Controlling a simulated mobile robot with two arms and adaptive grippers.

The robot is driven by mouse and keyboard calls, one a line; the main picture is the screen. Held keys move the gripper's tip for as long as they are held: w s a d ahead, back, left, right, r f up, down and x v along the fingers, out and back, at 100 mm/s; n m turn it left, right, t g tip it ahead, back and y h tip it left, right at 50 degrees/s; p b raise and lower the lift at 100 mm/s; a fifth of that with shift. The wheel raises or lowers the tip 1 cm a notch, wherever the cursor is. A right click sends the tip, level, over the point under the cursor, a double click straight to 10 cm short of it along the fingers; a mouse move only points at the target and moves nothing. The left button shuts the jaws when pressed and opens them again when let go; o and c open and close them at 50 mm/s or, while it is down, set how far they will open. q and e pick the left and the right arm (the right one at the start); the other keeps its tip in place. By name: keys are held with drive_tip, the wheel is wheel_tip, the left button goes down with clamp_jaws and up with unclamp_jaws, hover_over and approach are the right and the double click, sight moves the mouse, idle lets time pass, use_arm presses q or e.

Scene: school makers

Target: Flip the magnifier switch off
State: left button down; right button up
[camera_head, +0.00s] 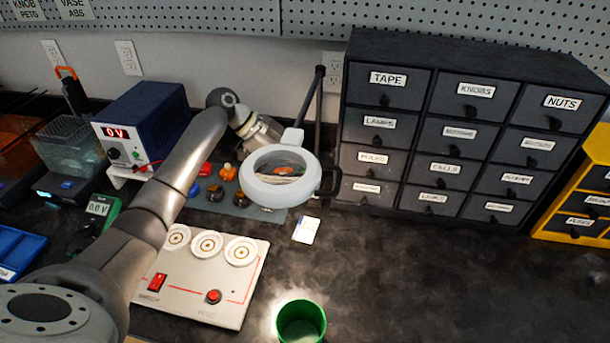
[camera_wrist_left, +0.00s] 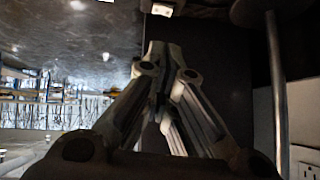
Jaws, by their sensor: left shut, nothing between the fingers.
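The magnifier has a white ring head (camera_head: 262,195) with a round lens, hanging over the bench in front of the drawer cabinet. A dark upright pole (camera_head: 318,95) stands behind it, and a grey pole (camera_wrist_left: 278,95) shows at the right of the left wrist view. My left gripper (camera_head: 268,133) is just above and behind the ring, partly hidden by the magnifier's bracket. In the left wrist view its fingers (camera_wrist_left: 157,52) are together and hold nothing. I cannot make out the magnifier's switch, or whether the fingers touch anything. My right gripper is not in view.
A dark labelled drawer cabinet (camera_head: 437,45) stands right of the magnifier. A white panel (camera_head: 205,312) with a red rocker switch (camera_head: 156,282) and a green cup (camera_head: 301,322) are nearer. A blue power supply (camera_head: 150,108) stands behind my left arm. The right front bench is clear.

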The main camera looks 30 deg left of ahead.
use_arm(q)
drive_tip(key=v, duration=0.5)
drive_tip(key=shift+w+a+r+b, duration=0.15)
drive_tip(key=shift+r+b, duration=0.15)
drive_tip(key=shift+r, duration=0.15)
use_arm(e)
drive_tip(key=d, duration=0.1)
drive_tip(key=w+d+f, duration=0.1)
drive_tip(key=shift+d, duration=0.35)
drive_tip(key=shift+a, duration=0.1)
